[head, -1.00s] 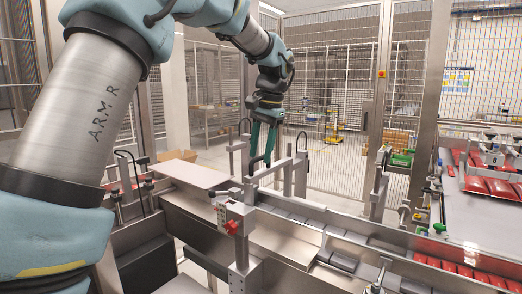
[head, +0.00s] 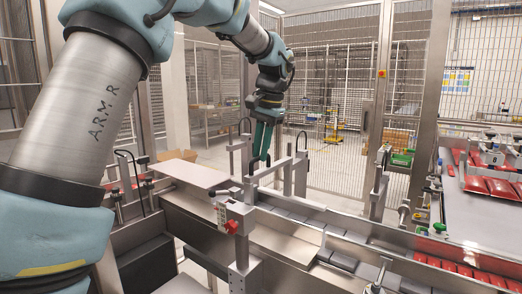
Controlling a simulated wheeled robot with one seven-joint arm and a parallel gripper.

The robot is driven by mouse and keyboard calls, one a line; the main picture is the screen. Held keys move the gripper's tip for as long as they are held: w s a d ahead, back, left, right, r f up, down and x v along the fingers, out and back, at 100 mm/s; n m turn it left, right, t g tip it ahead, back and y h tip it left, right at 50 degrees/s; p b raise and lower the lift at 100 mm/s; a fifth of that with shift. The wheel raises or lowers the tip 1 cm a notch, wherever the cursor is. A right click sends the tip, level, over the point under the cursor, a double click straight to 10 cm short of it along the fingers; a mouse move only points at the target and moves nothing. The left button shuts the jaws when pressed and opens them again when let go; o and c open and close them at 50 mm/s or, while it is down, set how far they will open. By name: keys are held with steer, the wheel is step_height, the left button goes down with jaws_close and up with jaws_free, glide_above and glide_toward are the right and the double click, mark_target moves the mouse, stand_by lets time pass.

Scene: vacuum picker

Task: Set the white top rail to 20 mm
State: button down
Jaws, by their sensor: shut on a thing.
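My gripper (head: 261,160) points down at the grey crossbar (head: 280,167) of an upright bracket over the conveyor line. Its teal fingers are close together, shut at the bar, and the small part between the tips is hard to make out. A pale flat plate (head: 190,173) lies left of the gripper; I cannot tell whether it is the white top rail. A post with a red knob (head: 231,226) and a small label (head: 221,214) stands in front of the bracket. No millimetre reading is legible.
Long metal guide walls (head: 330,215) run across the line. Red packs (head: 490,187) lie on the right-hand table. Another upright bracket (head: 379,185) stands right of the gripper. Wire fencing (head: 335,90) closes off the back. The space just above the crossbar's right part is open.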

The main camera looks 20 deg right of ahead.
mark_target(260, 171)
steer(key=shift+f, duration=0.1)
stand_by(0.6)
step_height(260, 171, down, 5)
steer(key=b, duration=0.2)
steer(key=shift+b, duration=0.4)
steer(key=c, duration=0.9)
jaws_free()
steer(key=shift+o, duration=0.2)
steer(key=shift+r, duration=0.2)
step_height(260, 171, up, 10)
steer(key=s+d+b, duration=0.1)
steer(key=shift+s+r, duration=0.2)
steer(key=shift+s, duration=0.2)
